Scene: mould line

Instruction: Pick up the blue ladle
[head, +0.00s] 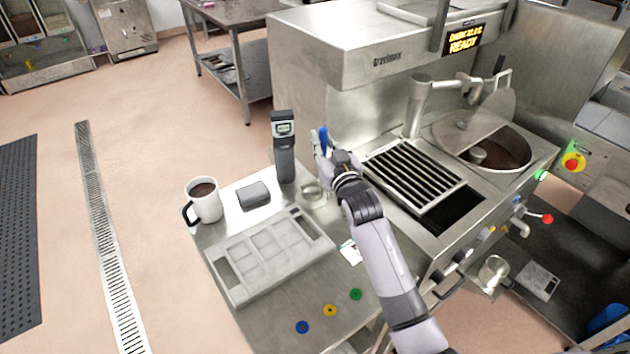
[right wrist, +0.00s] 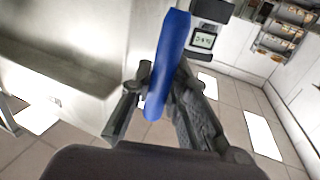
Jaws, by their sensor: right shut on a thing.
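The blue ladle shows its blue handle (head: 323,139) upright at the back edge of the steel side table. My right gripper (head: 325,157) is shut on this handle. In the right wrist view the blue handle (right wrist: 169,60) stands between the two fingers of the gripper (right wrist: 158,98), slightly tilted. The ladle's lower part is hidden by the gripper, and I cannot tell whether it is clear of the table. A small round metal piece (head: 312,191) is just below the gripper; I cannot tell whether it belongs to the ladle. My left gripper is not in view.
A dark handheld device with a display (head: 284,147) stands close left of the gripper. A white mug (head: 203,200), a grey block (head: 253,195) and a compartmented tray (head: 229,291) are on the table. A cooker with a grate (head: 414,176) and round pot is at right.

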